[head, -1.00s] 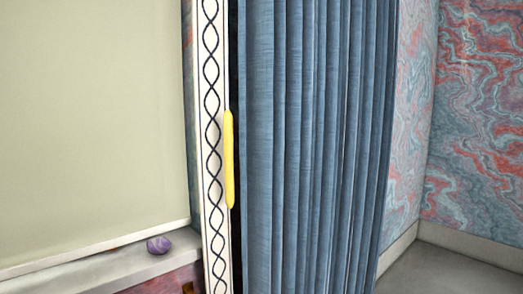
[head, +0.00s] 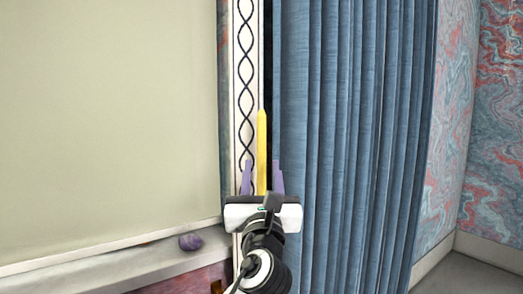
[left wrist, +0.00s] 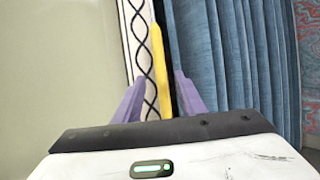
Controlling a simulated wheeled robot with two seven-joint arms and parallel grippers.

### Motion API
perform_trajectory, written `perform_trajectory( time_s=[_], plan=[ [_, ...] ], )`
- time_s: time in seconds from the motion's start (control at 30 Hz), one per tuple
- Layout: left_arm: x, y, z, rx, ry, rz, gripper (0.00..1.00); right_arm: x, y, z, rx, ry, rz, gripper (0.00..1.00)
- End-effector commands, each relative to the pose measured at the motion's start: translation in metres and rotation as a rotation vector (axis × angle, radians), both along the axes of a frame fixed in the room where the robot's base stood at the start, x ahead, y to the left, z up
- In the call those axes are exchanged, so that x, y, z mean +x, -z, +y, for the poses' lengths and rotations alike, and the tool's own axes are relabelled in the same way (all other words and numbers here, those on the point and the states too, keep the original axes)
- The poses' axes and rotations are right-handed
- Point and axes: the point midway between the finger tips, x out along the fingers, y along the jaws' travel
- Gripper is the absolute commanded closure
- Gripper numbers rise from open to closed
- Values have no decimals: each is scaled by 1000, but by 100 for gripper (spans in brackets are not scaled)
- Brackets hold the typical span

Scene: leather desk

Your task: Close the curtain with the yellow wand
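The yellow wand (head: 262,140) hangs upright at the left edge of the blue curtain (head: 350,130), in front of the white trim with a dark twisted pattern. My left gripper (head: 262,176) is open, its two purple fingers one on each side of the wand's lower part in the head view. In the left wrist view the wand (left wrist: 161,70) also shows between the spread fingers (left wrist: 152,92), with space on both sides. The wand's lower end is hidden behind the gripper body in the head view. The curtain is gathered in folds to the right. My right gripper is not in view.
A pale blind or panel (head: 110,120) fills the left, with a ledge (head: 150,258) below it. A small purple object (head: 191,242) lies on the ledge. A marbled wall (head: 497,130) stands at the right.

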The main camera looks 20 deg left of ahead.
Motion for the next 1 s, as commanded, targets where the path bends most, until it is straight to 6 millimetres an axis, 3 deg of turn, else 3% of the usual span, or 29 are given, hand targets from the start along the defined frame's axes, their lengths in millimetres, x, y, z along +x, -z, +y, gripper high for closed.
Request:
perform_trajectory(
  time_s=[0.3, 0.5, 0.9, 1.0],
  plan=[
    [52, -23, 17, -4, 2, 1, 63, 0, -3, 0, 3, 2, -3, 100],
    [74, -32, 24, -5, 4, 1, 63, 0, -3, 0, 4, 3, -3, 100],
    [81, -34, 27, -6, 5, 1, 63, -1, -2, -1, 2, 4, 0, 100],
    [81, -34, 27, -6, 5, 1, 76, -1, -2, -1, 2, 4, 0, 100]
  ],
)
